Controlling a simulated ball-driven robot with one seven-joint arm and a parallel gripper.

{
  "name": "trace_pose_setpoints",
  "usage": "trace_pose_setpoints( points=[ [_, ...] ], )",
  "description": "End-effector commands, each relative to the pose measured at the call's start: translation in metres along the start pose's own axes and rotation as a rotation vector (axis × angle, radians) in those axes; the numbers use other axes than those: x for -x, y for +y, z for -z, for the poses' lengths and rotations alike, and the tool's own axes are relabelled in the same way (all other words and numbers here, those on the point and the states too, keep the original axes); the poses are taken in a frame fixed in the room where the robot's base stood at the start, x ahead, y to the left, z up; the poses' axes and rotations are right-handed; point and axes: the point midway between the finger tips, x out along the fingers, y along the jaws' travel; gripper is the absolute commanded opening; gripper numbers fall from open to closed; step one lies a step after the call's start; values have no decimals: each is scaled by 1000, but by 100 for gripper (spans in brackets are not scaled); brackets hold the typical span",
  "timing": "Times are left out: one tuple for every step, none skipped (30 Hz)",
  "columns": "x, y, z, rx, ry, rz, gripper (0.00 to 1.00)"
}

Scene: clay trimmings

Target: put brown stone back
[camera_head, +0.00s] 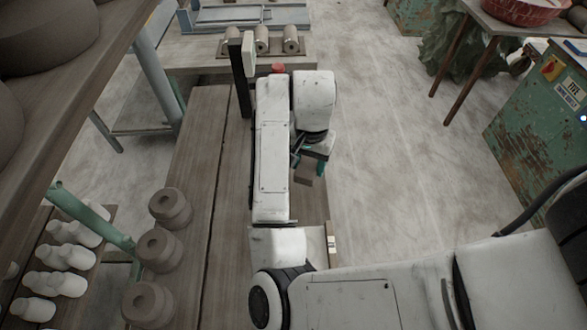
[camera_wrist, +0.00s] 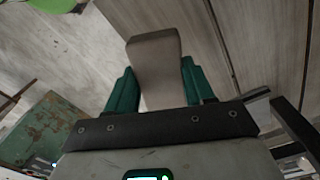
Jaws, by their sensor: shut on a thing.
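The brown stone (camera_wrist: 155,62) is a plain grey-brown block. It sits between the two green fingers of my gripper (camera_wrist: 158,80) in the wrist view, with its wider end sticking out past the fingertips. My gripper is shut on it. In the head view my gripper (camera_head: 312,166) hangs below my white arm, near the right edge of the wooden table (camera_head: 200,150). The brown stone (camera_head: 304,174) shows there only as a small dark patch. I cannot tell its height over the table, and my arm hides part of the tabletop.
Several round brown clay pieces (camera_head: 158,250) stand along the table's left edge. A board at the far end bears brown cylinders (camera_head: 262,40). A green cabinet (camera_head: 530,140) stands at right, with open floor (camera_head: 400,170) between.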

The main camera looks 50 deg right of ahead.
Motion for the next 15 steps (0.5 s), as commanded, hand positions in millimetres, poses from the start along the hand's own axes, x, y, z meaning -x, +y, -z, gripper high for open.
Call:
trace_pose_setpoints(
  points=[
    [-8, -6, 7, -1, 1, -4, 14],
    [-11, -11, 10, -2, 0, -5, 14],
    [-22, -15, 13, -1, 1, -4, 14],
    [-28, -18, 15, 0, 1, -5, 14],
    [-33, -22, 17, -2, 1, -6, 14],
    [-36, -28, 20, 0, -1, -4, 14],
    [-40, -31, 22, -1, -2, -3, 14],
    [-44, -34, 24, -1, -2, -2, 14],
    [-49, -38, 26, 0, -1, -1, 14],
    [-50, -40, 27, -1, -2, -1, 14],
    [-52, -42, 28, -1, -2, -1, 14],
    [-54, -44, 30, -2, -1, 0, 14],
    [-56, -45, 30, -1, -2, -1, 14],
    [-57, -46, 31, -1, -1, -1, 14],
    [-59, -47, 32, -1, 0, 0, 14]
  ],
)
